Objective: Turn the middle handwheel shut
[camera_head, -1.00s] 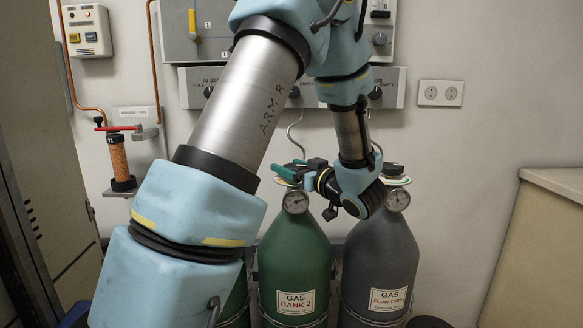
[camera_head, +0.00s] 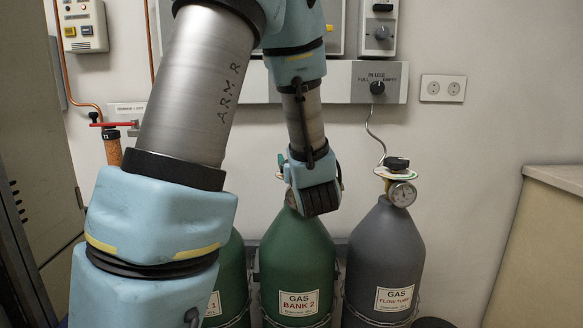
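The middle gas cylinder is green and labelled BANK 2 (camera_head: 297,265). It stands upright between the BANK 1 cylinder (camera_head: 232,270) and the grey FLOW TUBE cylinder (camera_head: 385,262). My wrist (camera_head: 318,185) is directly in front of the middle cylinder's top.
A counter (camera_head: 545,240) stands at right, a tall cabinet (camera_head: 30,170) at left. My arm covers much of the left middle.

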